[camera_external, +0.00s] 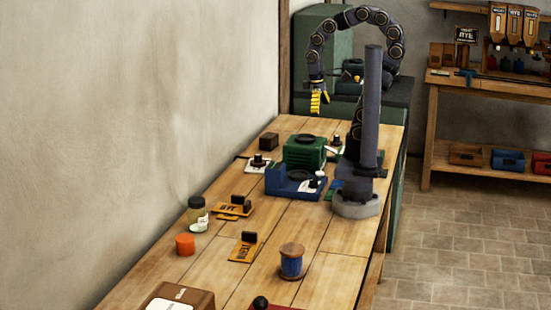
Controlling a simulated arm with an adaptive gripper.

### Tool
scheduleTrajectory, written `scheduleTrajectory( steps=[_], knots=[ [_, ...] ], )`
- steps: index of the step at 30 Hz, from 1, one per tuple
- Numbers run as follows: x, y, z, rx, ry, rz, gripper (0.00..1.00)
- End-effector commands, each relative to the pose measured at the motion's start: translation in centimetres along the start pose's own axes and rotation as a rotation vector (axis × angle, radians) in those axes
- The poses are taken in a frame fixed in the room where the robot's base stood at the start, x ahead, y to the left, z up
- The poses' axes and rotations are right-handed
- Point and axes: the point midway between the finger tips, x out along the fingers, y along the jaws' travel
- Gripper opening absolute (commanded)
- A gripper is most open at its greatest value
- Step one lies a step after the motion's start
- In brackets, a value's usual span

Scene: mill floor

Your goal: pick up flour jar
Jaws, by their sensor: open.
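A small jar (197,216) with a dark lid, yellowish contents and a pale label stands upright on the wooden table (205,255) near its left edge by the wall. It looks like the flour jar, but its label is too small to read. My gripper (318,103), with yellow fingers, hangs from the curved arm above the far end of the table. It is open and empty, well apart from the jar, higher and farther back to the right.
A green machine (304,152), blue base (290,184), blue spool (291,262) and brown box (178,298) also occupy the table.

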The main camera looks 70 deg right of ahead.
Motion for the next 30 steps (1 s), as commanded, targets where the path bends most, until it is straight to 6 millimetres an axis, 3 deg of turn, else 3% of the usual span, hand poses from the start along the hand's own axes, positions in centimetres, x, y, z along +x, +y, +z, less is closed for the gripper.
scheduleTrajectory(
  steps=[8,14,22,30],
  knots=[
    [-1.3,-3.8,-9.9,0.31,0.035,-0.017,1.0],
    [-0.3,-8.6,-17.5,0.567,0.059,-0.044,1.0],
    [4.1,-17.1,-26.1,0.904,0.069,-0.1,1.0],
    [10.6,-25.6,-30.7,1.198,0.041,-0.159,1.0]
  ],
)
